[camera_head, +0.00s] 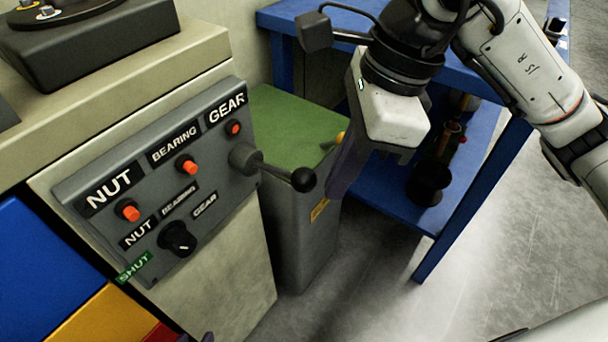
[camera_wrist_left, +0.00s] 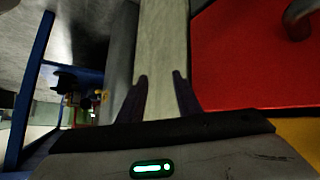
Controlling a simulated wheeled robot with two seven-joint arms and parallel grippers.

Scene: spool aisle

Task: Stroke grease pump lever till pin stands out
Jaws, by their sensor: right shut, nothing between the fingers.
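A black ball-knobbed lever (camera_head: 303,179) sticks out to the right from a round hub on the grey panel (camera_head: 215,190). The panel has three orange-red pins: NUT (camera_head: 130,212), BEARING (camera_head: 189,166) and GEAR (camera_head: 233,129). Below them is a black selector knob (camera_head: 178,240); its setting is unclear. My right gripper (camera_head: 338,188) is shut and empty, pointing down just right of the lever's ball; contact is unclear. My left gripper (camera_wrist_left: 160,82) is open and empty in the left wrist view, fingers apart before a pale surface. Only its dark tips show at the head view's bottom edge.
A grey box with a green top (camera_head: 288,125) stands behind the lever. A blue bench (camera_head: 465,190) with dark items on its shelf is at the right. Open floor is at the lower right.

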